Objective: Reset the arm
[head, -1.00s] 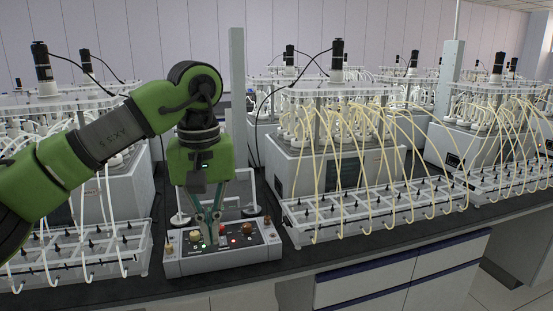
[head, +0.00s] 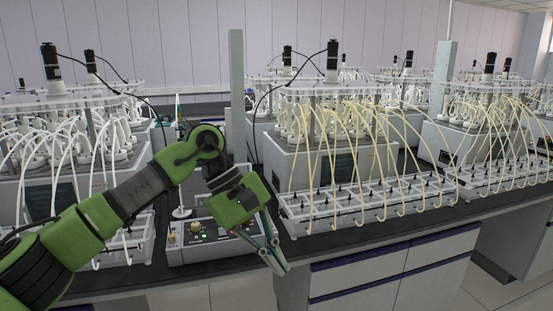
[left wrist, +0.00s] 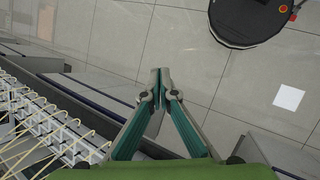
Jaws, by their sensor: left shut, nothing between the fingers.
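My left arm comes in from the left in the head view. Its green gripper (head: 275,258) hangs tilted down and to the right, at the front edge of the bench. The fingers are shut with nothing between them. In the left wrist view the gripper's fingertips (left wrist: 160,76) meet over the grey tiled floor. The control box (head: 200,243) with knobs and lit buttons stands on the bench, left of the fingers and partly hidden by the gripper and arm. The fingers are apart from its knobs. My right gripper is not in view.
Reactor units with pale tubes and a white bottle rack (head: 365,203) stand right of the gripper. Another reactor (head: 85,150) stands at left behind my arm. A grey post (head: 237,95) rises behind the gripper. Drawers (head: 390,270) lie below the bench edge. Open floor shows in the left wrist view.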

